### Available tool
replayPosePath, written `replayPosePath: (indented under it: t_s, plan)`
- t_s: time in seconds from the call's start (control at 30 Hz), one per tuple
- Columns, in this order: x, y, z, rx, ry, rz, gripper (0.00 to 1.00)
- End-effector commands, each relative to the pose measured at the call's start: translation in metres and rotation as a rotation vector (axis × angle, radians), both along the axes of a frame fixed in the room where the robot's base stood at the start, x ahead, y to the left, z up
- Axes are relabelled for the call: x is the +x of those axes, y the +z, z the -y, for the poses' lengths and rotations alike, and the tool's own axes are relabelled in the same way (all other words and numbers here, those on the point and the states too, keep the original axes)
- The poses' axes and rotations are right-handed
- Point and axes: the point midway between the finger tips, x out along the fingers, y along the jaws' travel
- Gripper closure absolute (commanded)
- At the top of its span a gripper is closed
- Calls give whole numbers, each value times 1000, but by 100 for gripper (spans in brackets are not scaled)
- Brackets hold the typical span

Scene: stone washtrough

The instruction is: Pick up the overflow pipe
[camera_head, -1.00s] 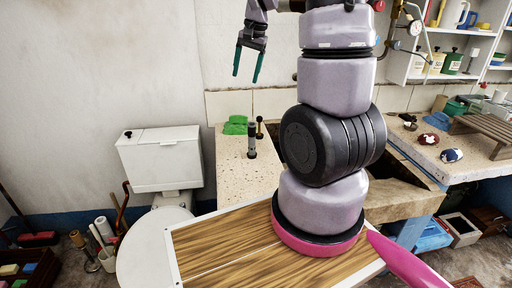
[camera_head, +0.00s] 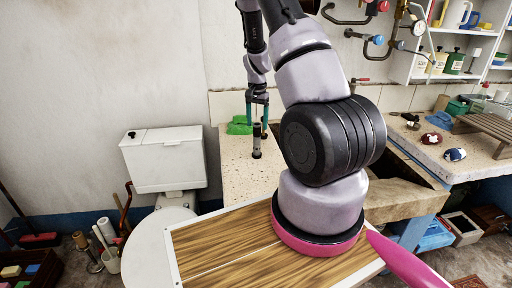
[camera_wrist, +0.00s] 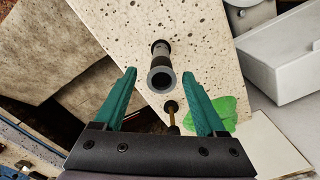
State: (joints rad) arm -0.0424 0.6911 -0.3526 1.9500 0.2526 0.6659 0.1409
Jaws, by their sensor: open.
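The overflow pipe (camera_head: 257,145) is a grey and black tube standing upright on the speckled stone counter. In the wrist view the pipe (camera_wrist: 161,66) shows its open round top, ahead of the fingertips and roughly midway between them. My gripper (camera_head: 257,118) is open and points down above the pipe, its teal fingers on either side of the pipe's line. In the wrist view my gripper (camera_wrist: 160,75) holds nothing. I cannot tell from the head view how far the fingertips are from the pipe's top.
A thin brass rod (camera_wrist: 173,121) with a dark knob stands close to the pipe. A green cloth (camera_head: 239,126) lies on the counter (camera_head: 240,172) behind it. A white toilet cistern (camera_head: 165,158) is at the left. Wall pipes and a gauge (camera_head: 418,28) are at the right.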

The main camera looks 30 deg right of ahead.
Motion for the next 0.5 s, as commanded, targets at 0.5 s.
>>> replayPosePath:
  t_s: [0.5]
  plan:
    - [5,-50,1,0,0,0,27]
